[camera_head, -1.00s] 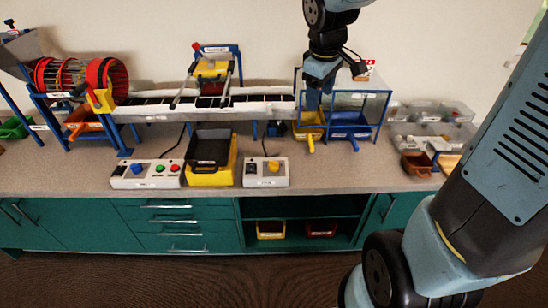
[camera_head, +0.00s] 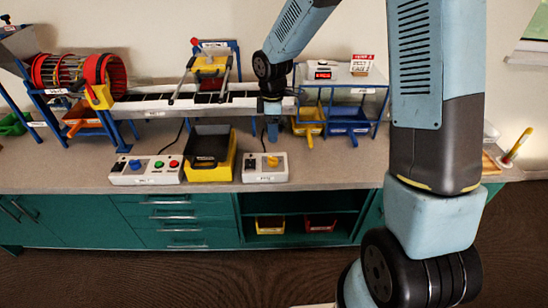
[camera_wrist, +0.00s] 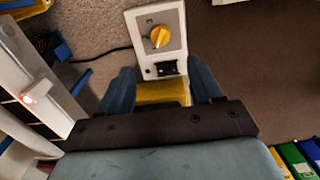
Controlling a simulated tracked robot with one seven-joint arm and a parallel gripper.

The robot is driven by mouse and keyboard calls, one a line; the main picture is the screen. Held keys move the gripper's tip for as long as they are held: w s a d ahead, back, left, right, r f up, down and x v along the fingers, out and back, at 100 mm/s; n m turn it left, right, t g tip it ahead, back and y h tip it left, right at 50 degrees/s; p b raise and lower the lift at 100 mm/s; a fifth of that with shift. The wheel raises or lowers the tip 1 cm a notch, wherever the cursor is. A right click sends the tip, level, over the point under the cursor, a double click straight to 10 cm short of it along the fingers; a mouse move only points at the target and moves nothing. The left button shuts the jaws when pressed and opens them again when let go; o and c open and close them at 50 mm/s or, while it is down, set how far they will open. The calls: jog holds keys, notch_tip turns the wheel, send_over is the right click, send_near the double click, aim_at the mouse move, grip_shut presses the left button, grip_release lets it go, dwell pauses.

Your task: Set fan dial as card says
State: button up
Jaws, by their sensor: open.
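A white control box (camera_head: 265,176) with a yellow dial (camera_head: 273,162) stands near the counter's front edge. Its label is too small to read. In the wrist view, the yellow dial (camera_wrist: 160,36) is on a grey plate above a black switch (camera_wrist: 166,68). I cannot read its setting. A white card (camera_head: 361,67) with a red heading stands at the back right; its text is too small to read. My gripper (camera_head: 272,132) is just behind the control box, above the counter. In the wrist view, its open fingers (camera_wrist: 163,90) are apart, with the dial beyond them.
Another box (camera_head: 146,171) has a blue knob and red and green buttons. A black tray (camera_head: 207,148) on a yellow bin stands between the boxes. The conveyor (camera_head: 180,103) runs behind. Yellow (camera_head: 308,117) and blue (camera_head: 347,118) bins sit right of my gripper.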

aim_at(273, 161)
notch_tip(273, 161, down, 13)
jog(key=shift+r, duration=0.1)
dwell(0.4)
jog(key=shift+c, duration=0.2)
